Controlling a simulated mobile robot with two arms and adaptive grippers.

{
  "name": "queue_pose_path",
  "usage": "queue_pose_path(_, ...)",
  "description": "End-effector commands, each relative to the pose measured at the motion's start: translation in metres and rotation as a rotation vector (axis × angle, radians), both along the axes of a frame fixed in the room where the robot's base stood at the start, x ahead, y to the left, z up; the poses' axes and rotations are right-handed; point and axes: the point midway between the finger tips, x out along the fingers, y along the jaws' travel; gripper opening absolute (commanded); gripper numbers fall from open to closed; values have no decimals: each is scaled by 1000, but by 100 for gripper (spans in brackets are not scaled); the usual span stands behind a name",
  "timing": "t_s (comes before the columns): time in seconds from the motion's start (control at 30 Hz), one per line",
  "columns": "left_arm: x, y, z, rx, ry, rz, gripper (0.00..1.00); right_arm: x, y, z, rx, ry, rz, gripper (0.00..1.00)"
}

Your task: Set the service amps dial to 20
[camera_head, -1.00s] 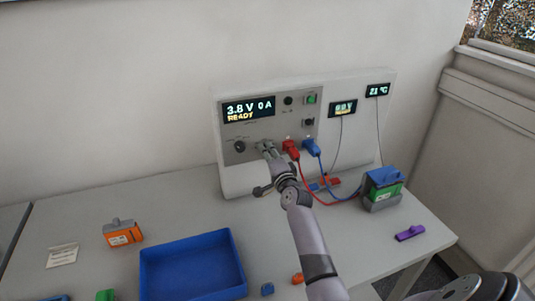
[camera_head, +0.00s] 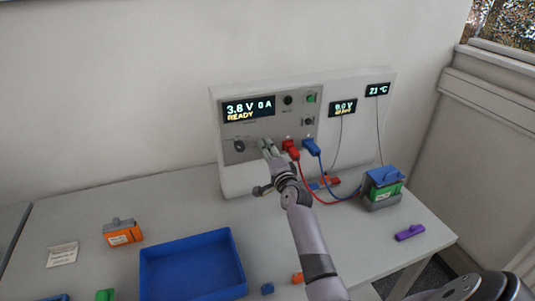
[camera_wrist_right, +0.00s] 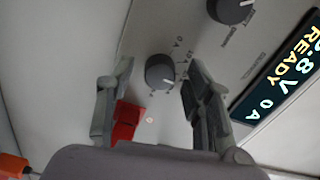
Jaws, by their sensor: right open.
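The battery cycler panel (camera_head: 262,131) stands against the wall, and its display (camera_head: 249,109) reads 3.8 V, 0 A, READY. My right gripper (camera_head: 267,147) is at the lower part of the panel. In the right wrist view, a dark dial with a light pointer (camera_wrist_right: 160,72) lies between the open fingers of the right gripper (camera_wrist_right: 155,85), with a gap on either side. In the head view the gripper hides this dial. A second dial (camera_head: 239,146) is left of it. My left gripper is not in view.
A red plug (camera_head: 291,149) sits close right of my gripper, with a blue plug (camera_head: 311,147) beyond. Their cables run to a battery (camera_head: 384,188). A blue tray (camera_head: 192,263) and an orange battery (camera_head: 122,234) are on the table (camera_head: 75,205).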

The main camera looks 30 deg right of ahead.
Motion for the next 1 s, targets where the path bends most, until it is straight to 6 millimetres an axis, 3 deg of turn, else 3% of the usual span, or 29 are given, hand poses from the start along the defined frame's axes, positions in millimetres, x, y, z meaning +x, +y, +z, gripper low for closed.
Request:
queue_pose_path(0.23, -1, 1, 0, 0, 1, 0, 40, -12, 3, -1, 0, 0, 1, 47)
queue_pose_path(0.7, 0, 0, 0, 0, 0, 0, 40, -96, 23, -1, -1, 2, -1, 47)
queue_pose_path(1.0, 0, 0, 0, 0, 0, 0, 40, -117, 28, 0, 0, 1, 0, 47)
